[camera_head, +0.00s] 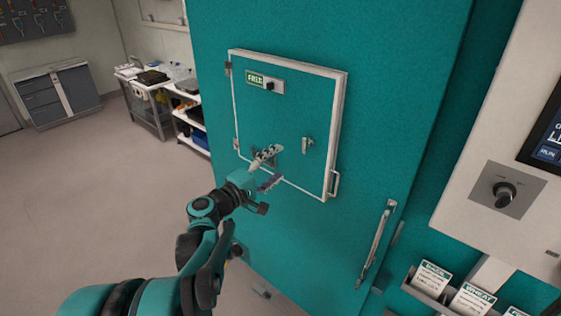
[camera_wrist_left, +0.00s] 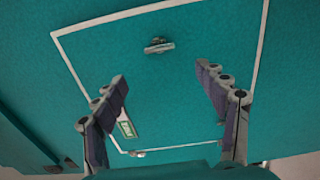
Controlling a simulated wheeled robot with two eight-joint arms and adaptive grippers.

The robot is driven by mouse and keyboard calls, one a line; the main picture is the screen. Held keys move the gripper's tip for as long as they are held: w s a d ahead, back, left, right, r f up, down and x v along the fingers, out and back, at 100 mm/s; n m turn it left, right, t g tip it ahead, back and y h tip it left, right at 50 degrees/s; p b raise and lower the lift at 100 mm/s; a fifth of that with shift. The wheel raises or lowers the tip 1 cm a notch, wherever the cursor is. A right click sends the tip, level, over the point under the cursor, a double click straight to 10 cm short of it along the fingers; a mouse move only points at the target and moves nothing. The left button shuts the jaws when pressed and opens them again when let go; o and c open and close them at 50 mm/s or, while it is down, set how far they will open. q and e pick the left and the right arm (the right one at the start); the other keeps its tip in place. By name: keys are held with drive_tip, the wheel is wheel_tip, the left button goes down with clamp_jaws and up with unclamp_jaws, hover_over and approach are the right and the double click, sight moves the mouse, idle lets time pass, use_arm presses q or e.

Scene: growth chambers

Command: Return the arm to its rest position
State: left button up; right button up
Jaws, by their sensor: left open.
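My left arm (camera_head: 205,245) comes in from the bottom left and is stretched out toward a teal growth chamber door (camera_head: 400,80). My left gripper (camera_head: 276,164) is open and empty in front of a small white-framed hatch (camera_head: 300,110) in that door. In the left wrist view the gripper's fingers (camera_wrist_left: 161,75) are spread apart, with the hatch's teal panel (camera_wrist_left: 160,95) behind them and nothing between them. The hatch looks closed. I cannot tell the exact gap between fingertips and panel. My right gripper is not in view.
The hatch has a green label (camera_head: 256,79), a small latch (camera_head: 307,145) and a side handle (camera_head: 335,184). A long door handle (camera_head: 376,243) sits lower right. Seed packets (camera_head: 432,276) stand in a rack at bottom right. The floor (camera_head: 90,200) at left is clear.

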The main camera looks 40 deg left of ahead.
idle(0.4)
use_arm(q)
drive_tip(key=s+d+f+m+g+h+b, duration=0.15)
drive_tip(key=d+f+m+g+b, duration=0.3)
drive_tip(key=d+f, duration=0.5)
drive_tip(key=s+d+f+m+g+h+b, duration=0.1)
drive_tip(key=s+d+f+m+g+b, duration=0.3)
drive_tip(key=d+f, duration=0.55)
drive_tip(key=s+d+f+m+g+y+b, duration=0.2)
drive_tip(key=s+f+m+b, duration=0.6)
drive_tip(key=f, duration=0.6)
drive_tip(key=s+d+y, duration=0.1)
drive_tip(key=s+d, duration=0.1)
drive_tip(key=shift+s+m+y+b, duration=0.3)
drive_tip(key=shift+m+y+b, duration=0.05)
